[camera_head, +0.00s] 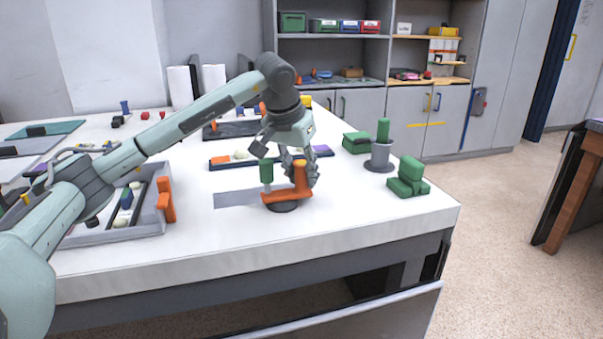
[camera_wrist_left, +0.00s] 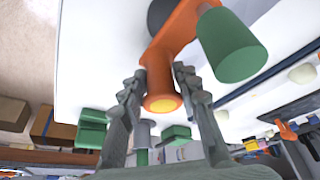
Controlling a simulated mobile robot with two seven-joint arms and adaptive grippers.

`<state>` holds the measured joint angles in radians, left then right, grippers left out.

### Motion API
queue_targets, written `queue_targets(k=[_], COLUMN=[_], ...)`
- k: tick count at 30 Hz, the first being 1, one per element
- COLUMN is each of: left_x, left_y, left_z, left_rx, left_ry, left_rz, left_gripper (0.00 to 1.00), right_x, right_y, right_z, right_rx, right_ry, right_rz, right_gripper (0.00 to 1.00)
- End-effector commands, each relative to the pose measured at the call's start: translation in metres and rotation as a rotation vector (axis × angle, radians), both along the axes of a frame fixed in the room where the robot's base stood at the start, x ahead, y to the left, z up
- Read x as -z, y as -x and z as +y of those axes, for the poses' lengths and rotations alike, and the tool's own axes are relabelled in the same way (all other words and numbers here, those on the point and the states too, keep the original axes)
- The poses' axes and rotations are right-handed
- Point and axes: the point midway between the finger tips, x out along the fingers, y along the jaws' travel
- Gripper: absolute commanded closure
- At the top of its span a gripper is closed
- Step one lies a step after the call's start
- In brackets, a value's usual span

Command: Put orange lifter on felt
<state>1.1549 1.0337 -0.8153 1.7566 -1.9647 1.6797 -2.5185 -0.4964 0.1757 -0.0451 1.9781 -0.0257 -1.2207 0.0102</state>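The orange lifter (camera_head: 287,194) is near the table's front edge, with a green cylinder (camera_head: 266,172) at its left end. A dark round piece (camera_head: 285,206) shows under it. My left gripper (camera_head: 299,178) is around its upright orange post. In the left wrist view the orange lifter (camera_wrist_left: 173,38) has its yellow-centred post end between my two fingers (camera_wrist_left: 162,88), which appear to touch it on both sides. A flat grey patch, likely the felt (camera_head: 234,199), lies just left of the lifter, partly hidden by it. My right gripper is not in view.
A grey cylinder holder with a green piece (camera_head: 380,154) and green blocks (camera_head: 408,180) stand to the right. A grey tray (camera_head: 110,236) with an orange handle is at left. A dark strip with small parts (camera_head: 232,162) lies behind. The front table strip is clear.

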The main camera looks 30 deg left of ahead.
Motion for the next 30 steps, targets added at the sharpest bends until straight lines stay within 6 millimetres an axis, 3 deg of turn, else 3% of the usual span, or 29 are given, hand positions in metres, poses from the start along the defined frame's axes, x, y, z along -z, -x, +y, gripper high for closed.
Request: queue_targets(k=[1, 4, 16, 30], left_x=[0.000, 0.000, -0.007, -0.092], left_y=[0.000, 0.000, 0.001, 0.035], left_z=[0.000, 0.000, 0.000, -0.003], left_rx=[0.000, 0.000, 0.000, 0.000], left_ry=[0.000, 0.000, 0.001, 0.000], left_rz=[0.001, 0.001, -0.002, -0.003], left_gripper=[0.61, 0.49, 0.49, 0.49], right_x=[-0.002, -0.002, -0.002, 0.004], right_y=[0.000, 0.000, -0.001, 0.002], right_z=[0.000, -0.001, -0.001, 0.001], right_rx=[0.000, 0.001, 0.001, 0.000], right_ry=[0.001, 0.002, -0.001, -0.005], right_rz=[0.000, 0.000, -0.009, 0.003], right_gripper=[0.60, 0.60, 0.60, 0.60])
